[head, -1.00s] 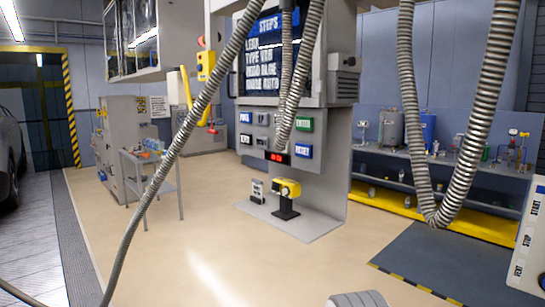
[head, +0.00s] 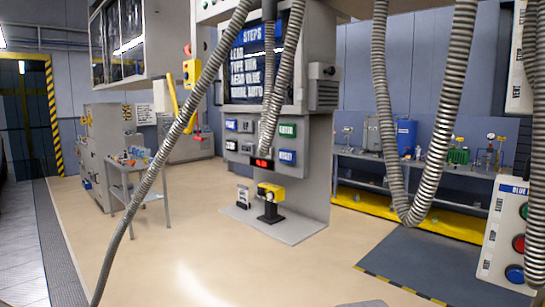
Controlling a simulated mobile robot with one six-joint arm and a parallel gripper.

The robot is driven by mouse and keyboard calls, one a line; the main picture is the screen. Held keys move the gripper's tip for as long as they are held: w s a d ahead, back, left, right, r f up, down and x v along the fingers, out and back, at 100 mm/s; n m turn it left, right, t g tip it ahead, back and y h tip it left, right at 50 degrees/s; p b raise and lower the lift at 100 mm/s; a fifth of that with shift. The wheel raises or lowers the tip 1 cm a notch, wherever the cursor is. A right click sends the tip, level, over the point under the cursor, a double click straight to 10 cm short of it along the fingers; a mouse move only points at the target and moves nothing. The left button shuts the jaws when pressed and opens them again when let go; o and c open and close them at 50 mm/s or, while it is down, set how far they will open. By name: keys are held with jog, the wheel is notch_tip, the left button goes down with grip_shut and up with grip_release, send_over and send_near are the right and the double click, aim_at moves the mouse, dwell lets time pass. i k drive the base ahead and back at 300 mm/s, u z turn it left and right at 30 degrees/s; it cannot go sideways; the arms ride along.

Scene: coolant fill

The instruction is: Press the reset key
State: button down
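A tall grey machine cabinet (head: 322,60) stands at the centre with a dark screen headed "STEPS" (head: 248,60). Below the screen is a key panel with small labelled keys. A blue key at its lower right (head: 287,157) seems to read "RESET", though the lettering is small. A green key that seems to read "ENTER" (head: 287,130) sits above it. A small red-lit display (head: 262,163) is to its left. A ribbed hose crosses in front of part of the panel, but the blue key is clear. My gripper is not in view.
A yellow device on a black stand (head: 271,194) is on the base plate below. Ribbed hoses (head: 462,90) hang in front. A grey cart (head: 138,178) is left, a bench (head: 350,158) right. A button panel (head: 507,235) stands far right. The beige floor between is open.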

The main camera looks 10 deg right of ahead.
aim_at(285, 155)
jog(key=i, duration=0.85)
jog(key=u, duration=0.05)
